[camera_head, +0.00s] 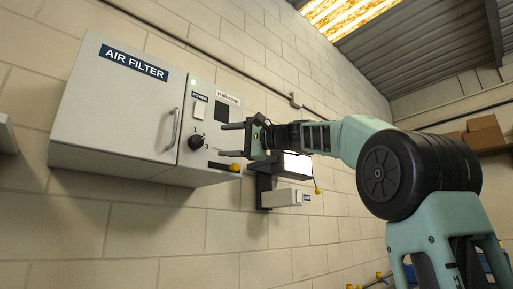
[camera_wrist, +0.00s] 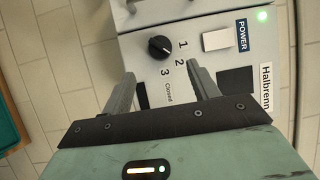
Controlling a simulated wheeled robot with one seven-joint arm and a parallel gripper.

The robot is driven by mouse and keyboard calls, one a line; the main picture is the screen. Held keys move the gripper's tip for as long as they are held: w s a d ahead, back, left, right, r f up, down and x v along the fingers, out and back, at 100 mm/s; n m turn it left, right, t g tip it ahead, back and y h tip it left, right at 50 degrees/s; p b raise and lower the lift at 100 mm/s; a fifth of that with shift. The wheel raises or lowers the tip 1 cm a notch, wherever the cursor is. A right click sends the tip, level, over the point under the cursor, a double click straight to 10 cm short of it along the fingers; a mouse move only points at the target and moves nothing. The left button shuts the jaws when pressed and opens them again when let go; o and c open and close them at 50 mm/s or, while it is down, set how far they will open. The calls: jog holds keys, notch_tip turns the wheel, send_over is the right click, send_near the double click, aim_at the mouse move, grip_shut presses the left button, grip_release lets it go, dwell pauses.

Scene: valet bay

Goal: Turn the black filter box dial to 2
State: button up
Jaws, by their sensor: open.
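The black filter box dial (camera_head: 195,142) is a round knob on the front of the pale grey control panel, right of the door handle. It also shows in the wrist view (camera_wrist: 160,47), with the marks 1, 2, 3 and "Closed" printed beside it. A light pointer mark shows on the dial, but I cannot tell surely which number it points to. My gripper (camera_head: 222,140) is open and empty, a little to the right of the dial in the head view and apart from it. In the wrist view the two fingers (camera_wrist: 161,72) point toward the dial, which lies beyond their tips.
The "AIR FILTER" door (camera_head: 115,105) with its metal handle (camera_head: 172,130) is left of the dial. A white power switch (camera_head: 199,110) and a dark square (camera_head: 224,117) are above. A yellow knob (camera_head: 235,168) is below. A bracketed box (camera_head: 280,198) sits lower right.

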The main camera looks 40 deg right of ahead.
jog(key=b+v, duration=0.2)
jog(key=v, duration=0.7)
